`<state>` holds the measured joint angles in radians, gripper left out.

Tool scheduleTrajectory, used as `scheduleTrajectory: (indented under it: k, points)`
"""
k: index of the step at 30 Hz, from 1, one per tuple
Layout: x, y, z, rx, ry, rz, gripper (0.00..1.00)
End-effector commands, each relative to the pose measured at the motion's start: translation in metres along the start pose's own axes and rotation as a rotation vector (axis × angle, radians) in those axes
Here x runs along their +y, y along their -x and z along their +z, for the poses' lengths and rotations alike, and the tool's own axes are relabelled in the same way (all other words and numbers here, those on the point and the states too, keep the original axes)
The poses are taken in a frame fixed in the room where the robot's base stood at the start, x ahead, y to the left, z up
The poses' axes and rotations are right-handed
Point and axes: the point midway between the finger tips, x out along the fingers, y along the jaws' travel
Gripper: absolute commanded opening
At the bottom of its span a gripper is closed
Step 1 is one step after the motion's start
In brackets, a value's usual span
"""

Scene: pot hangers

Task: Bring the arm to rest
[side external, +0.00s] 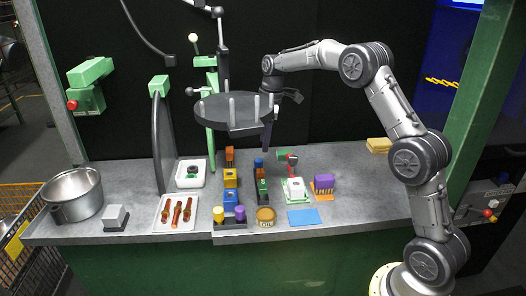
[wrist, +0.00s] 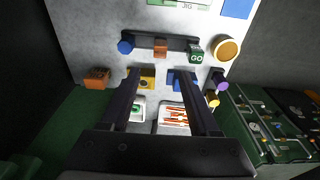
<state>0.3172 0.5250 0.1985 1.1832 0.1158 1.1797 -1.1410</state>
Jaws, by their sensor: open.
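My gripper (side external: 267,148) points down over the middle of the grey counter, above the rows of coloured blocks. In the side view its upper part is partly hidden by a dark round disc (side external: 235,128) with pegs. In the wrist view my gripper (wrist: 157,75) shows two dark fingers spread wide apart, with nothing held between them. A yellow block (wrist: 147,82) and a blue block (wrist: 178,80) show beyond the fingertips, apart from them. My arm is bent, reaching in from the right.
A silver pot (side external: 74,194) stands at the far left. A tray of sausage-like pieces (side external: 176,213), a round tin (side external: 265,217), a blue mat (side external: 303,217) and a purple block (side external: 324,182) lie on the counter (side external: 365,205). Its right part is mostly clear.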

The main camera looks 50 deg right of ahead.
Motion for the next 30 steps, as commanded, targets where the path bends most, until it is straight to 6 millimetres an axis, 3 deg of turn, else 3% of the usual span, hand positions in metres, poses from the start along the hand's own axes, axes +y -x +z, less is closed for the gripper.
scheduleTrajectory:
  k: [14, 17, 20, 25, 30]
  points:
    - [0.000, 0.010, 0.000, 0.000, -0.001, 0.001, 0.62]
    - [-0.002, 0.018, 0.003, 0.008, -0.019, 0.015, 0.62]
    - [-0.009, 0.039, 0.009, 0.029, -0.064, 0.051, 0.62]
    - [-0.040, 0.085, 0.021, 0.080, -0.184, 0.129, 0.62]
    - [-0.105, 0.117, 0.024, 0.111, -0.289, 0.168, 0.62]
